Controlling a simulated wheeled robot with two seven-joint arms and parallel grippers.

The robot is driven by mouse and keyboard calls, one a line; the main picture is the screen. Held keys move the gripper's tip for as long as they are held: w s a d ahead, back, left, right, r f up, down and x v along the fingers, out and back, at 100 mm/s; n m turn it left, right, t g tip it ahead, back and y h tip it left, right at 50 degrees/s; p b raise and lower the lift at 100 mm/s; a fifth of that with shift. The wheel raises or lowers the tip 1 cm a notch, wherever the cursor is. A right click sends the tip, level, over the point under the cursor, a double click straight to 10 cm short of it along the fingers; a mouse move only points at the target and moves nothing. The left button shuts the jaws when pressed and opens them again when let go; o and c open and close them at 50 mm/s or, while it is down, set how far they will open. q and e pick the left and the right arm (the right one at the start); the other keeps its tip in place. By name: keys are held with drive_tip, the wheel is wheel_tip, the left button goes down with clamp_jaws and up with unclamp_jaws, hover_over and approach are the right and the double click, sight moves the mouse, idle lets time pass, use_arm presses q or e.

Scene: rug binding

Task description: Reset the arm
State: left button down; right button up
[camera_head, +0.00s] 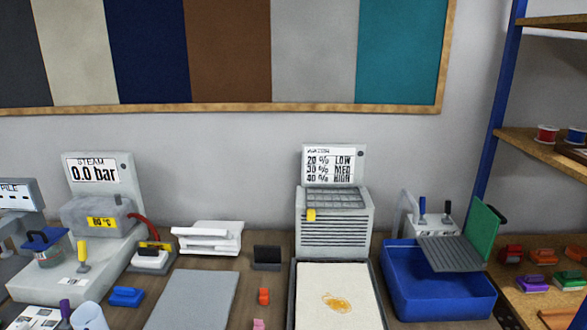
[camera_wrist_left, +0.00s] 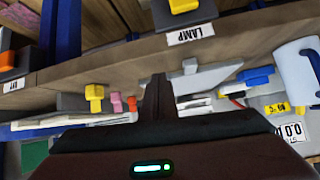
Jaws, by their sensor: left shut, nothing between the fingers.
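My left gripper (camera_wrist_left: 158,85) shows in the left wrist view, its dark fingers together with nothing between them. It points toward a wooden edge, apart from the things around it. The left wrist picture is turned over, with labels upside down. Neither of my arms shows in the head view, and my right gripper is in no view.
The workbench holds a steam unit (camera_head: 100,225), a grey mat (camera_head: 192,300), a framed cream rug piece (camera_head: 335,310) with an orange stain, and a blue bin (camera_head: 435,285). A blue-post shelf (camera_head: 497,100) stands at right. In the wrist view, a LAMP label (camera_wrist_left: 191,34) is near.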

use_arm(q)
drive_tip(key=s+d+f+g, duration=0.2)
drive_tip(key=s+f+g, duration=0.15)
drive_tip(key=s, duration=1.15)
drive_tip(key=s+d+f+g, duration=0.2)
drive_tip(key=s+d+g, duration=0.15)
drive_tip(key=s, duration=1.05)
wheel_tip(320, 180, down, 32)
drive_tip(key=s+g+b, duration=0.1)
drive_tip(key=b, duration=0.4)
drive_tip(key=s+a+f+b, duration=0.2)
drive_tip(key=s+f, duration=0.7)
drive_tip(key=f, duration=0.2)
drive_tip(key=s+a+f+g+y+b, duration=0.1)
drive_tip(key=s+a+f+b, duration=0.1)
drive_tip(key=s+f, duration=0.7)
wheel_tip(320, 180, down, 3)
drive_tip(key=shift+s+f+m+b, duration=0.2)
drive_tip(key=shift+m+b, duration=0.1)
drive_tip(key=shift+b, duration=0.2)
